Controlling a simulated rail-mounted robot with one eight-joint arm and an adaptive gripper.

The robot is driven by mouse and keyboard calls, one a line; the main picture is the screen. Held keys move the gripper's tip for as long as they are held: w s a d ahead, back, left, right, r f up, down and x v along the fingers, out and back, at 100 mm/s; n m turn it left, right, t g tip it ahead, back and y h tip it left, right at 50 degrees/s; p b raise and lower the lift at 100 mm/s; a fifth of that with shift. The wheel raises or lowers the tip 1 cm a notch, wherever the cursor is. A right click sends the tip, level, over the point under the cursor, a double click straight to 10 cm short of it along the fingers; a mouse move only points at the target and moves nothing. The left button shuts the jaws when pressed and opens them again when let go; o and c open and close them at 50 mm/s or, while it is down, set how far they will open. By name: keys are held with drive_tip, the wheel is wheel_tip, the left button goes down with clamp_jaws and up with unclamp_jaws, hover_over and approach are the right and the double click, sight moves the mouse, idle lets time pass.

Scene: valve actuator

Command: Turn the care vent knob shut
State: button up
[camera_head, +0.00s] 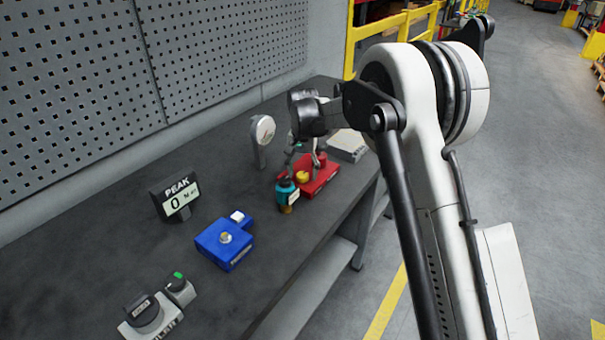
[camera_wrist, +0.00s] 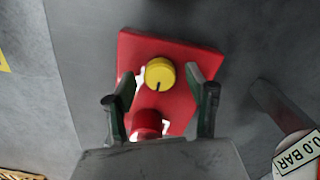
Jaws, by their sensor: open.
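A red box (camera_head: 325,180) stands on the dark bench, with a yellow knob (camera_head: 302,177) and a red cylindrical part on top. In the wrist view, the yellow knob (camera_wrist: 160,74) has a dark pointer line toward the bottom of the picture. The red part (camera_wrist: 148,121) sits below it, partly hidden by my gripper. My gripper (camera_wrist: 160,78) is open and empty above the red box (camera_wrist: 190,52), its two fingers either side of the yellow knob with gaps. Whether they reach down to knob height is unclear. No legible label marks the care vent knob.
A round gauge (camera_head: 263,130) reads 0.0 BAR in the wrist view (camera_wrist: 298,155). A PEAK display (camera_head: 175,195), blue box (camera_head: 224,244) and grey knob unit (camera_head: 150,315) stand nearer. Bare bench lies between them.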

drive_tip(key=shift+f, duration=0.4)
drive_tip(key=shift+c, duration=0.2)
drive_tip(key=c, duration=1.1)
